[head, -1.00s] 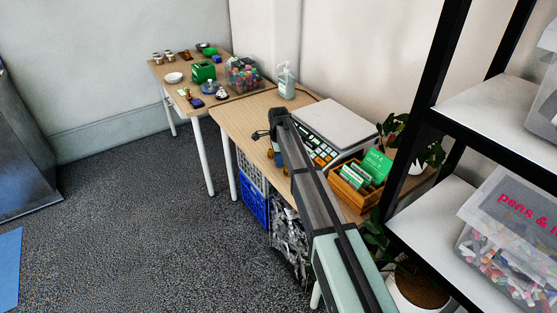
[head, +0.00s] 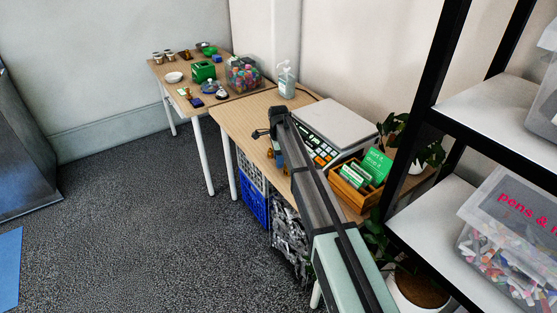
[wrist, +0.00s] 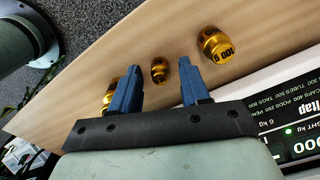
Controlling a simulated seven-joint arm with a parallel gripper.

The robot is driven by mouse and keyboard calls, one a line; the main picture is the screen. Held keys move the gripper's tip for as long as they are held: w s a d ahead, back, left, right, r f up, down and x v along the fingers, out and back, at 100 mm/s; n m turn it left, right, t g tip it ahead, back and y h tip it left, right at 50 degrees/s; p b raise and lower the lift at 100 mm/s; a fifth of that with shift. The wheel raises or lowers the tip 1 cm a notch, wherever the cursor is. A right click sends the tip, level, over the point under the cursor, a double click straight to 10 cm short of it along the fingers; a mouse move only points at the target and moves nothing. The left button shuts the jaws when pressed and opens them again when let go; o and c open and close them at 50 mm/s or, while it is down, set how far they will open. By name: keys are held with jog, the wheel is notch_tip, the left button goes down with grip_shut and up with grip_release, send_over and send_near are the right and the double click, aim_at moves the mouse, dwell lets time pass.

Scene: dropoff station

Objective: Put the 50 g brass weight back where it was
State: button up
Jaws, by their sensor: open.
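Three brass weights stand on the wooden table in the wrist view. The largest weight (wrist: 215,44) is marked 100 g and stands outside my right finger. A smaller brass weight (wrist: 159,70) stands ahead of the gap between my fingers; I cannot read its mark. A third brass weight (wrist: 108,98) is partly hidden behind my left finger. I cannot tell which is the 50 g one. My gripper (wrist: 159,84) is open, its blue fingers apart, with nothing held. In the head view, small brass weights (head: 270,153) show beside my arm, which hides the rest.
The scale (head: 335,125) stands to the right, its lit display (wrist: 295,145) near my gripper. A wooden box of green cards (head: 357,185) and a plant are nearer. A pump bottle (head: 287,80) stands at the back. The far table (head: 235,97) holds several small things.

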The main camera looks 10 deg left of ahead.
notch_tip(320, 180, up, 12)
jog(key=shift+f, duration=0.2)
dwell(0.6)
